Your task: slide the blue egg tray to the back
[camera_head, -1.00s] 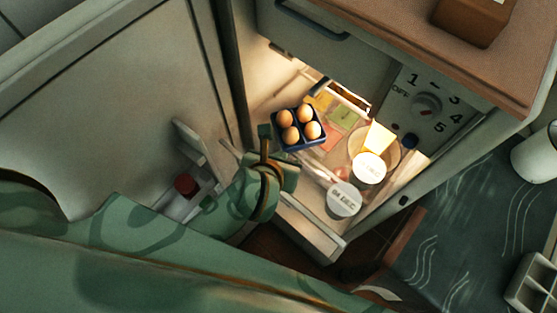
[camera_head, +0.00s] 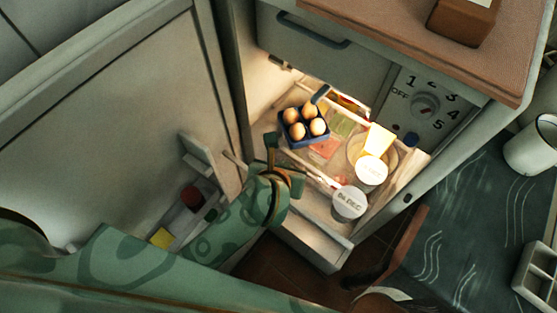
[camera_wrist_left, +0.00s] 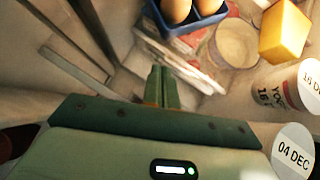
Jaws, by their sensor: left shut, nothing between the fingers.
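The blue egg tray (camera_head: 306,144) holds several brown eggs and sits on the lit fridge shelf, toward its left side. It also shows at the top of the left wrist view (camera_wrist_left: 209,24), partly cut off. My left gripper (camera_head: 271,143) is at the fridge opening, in front and to the left of the tray. Its fingers (camera_wrist_left: 162,80) are shut with nothing between them, and they point toward the tray with a small gap. My right gripper is not in view.
Right of the tray are a yellow block (camera_head: 379,139), a white-lidded cup (camera_head: 371,170) and a cup marked 04 DEC (camera_head: 349,202). The open fridge door (camera_head: 130,120) with its shelf stands at the left. A drawer front (camera_head: 325,62) hangs above the opening.

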